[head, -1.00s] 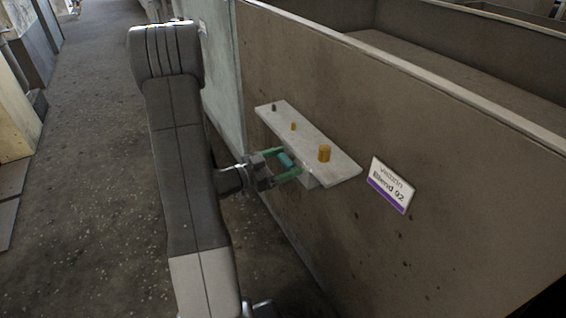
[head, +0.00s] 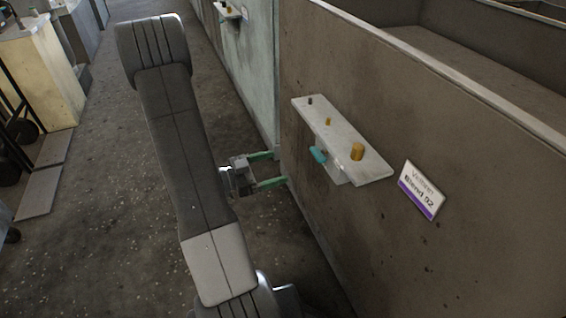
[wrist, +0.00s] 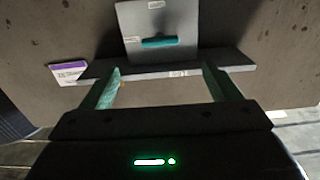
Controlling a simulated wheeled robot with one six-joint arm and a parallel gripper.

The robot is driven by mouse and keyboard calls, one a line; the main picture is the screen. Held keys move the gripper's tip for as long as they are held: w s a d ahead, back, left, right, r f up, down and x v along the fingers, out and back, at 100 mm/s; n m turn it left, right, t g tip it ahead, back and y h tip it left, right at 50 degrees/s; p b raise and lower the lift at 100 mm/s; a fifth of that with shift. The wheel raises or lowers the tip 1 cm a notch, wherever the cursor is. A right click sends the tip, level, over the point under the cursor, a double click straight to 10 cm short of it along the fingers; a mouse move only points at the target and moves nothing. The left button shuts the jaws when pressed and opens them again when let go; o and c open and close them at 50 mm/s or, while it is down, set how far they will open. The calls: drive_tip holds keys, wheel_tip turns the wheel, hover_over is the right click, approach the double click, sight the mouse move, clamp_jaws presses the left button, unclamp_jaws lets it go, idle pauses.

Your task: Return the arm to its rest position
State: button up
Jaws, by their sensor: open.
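My gripper (head: 270,169) is open and empty, with two green fingers apart. In the head view it is left of and below the shelf on the brown housing wall, clear of it. In the wrist view the open fingers (wrist: 160,85) point at the shelf's edge and nothing lies between them that is held. A teal handle (head: 318,155) sits on the grey box under the shelf; it also shows in the wrist view (wrist: 160,41) as a horizontal bar on a grey plate. The gripper does not touch the handle.
A label (head: 422,190) reads "Blend 02". Open floor (head: 90,230) lies left of my arm. A cart and cabinet (head: 45,80) stand at the far left.

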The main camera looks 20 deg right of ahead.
sight(314, 156)
drive_tip(key=shift+a, duration=0.25)
drive_tip(key=d, duration=0.4)
drive_tip(key=d+b, duration=0.1)
drive_tip(key=d, duration=0.4)
drive_tip(key=w+d+b, duration=0.1)
drive_tip(key=d, duration=0.3)
drive_tip(key=shift+d, duration=0.4)
drive_tip(key=shift+n, duration=0.3)
